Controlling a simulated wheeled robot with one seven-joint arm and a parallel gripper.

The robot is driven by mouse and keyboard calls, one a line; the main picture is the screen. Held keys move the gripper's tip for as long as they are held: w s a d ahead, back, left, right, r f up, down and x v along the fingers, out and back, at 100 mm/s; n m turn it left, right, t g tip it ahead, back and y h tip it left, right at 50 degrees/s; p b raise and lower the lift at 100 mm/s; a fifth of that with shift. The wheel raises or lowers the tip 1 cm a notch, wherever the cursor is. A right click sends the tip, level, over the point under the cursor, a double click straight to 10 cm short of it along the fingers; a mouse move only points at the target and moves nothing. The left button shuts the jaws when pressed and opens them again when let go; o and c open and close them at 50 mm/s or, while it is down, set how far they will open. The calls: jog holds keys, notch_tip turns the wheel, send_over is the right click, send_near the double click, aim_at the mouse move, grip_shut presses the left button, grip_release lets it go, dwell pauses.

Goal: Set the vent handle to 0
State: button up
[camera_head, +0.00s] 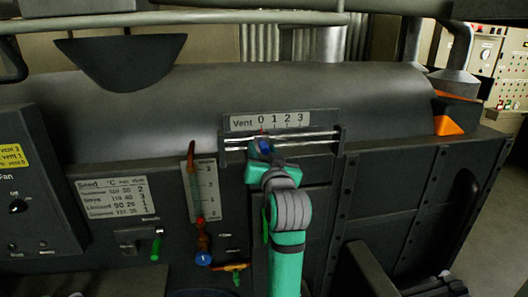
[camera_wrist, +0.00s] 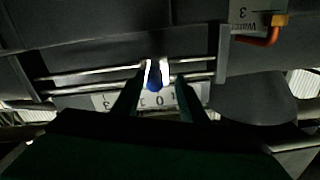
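The vent handle is a small blue knob (camera_head: 264,147) on the horizontal metal rails under the vent scale (camera_head: 270,121), which reads 0, 1, 2, 3 from left to right. In the head view it stands below the 0. In the wrist view, where the scale is upside down, the blue knob (camera_wrist: 154,82) shows near the 0. My green gripper (camera_wrist: 158,88) is at the knob, one finger on each side. Gaps show between the knob and the fingers, so it looks open around the knob. In the head view my arm hides the fingertips.
A gauge plate (camera_head: 206,188) with a red-tipped lever stands left of my gripper. A blue valve knob (camera_head: 203,258) and an orange handle (camera_head: 232,267) sit lower. A pipe (camera_head: 180,18) crosses above. An orange-handled fitting (camera_wrist: 268,34) shows in the wrist view.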

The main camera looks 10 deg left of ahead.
jog(key=shift+w+d, duration=0.1)
jog(key=shift+d, duration=0.15)
jog(key=v, duration=1)
jog(key=shift+s, duration=0.4)
jog(key=shift+d, duration=0.1)
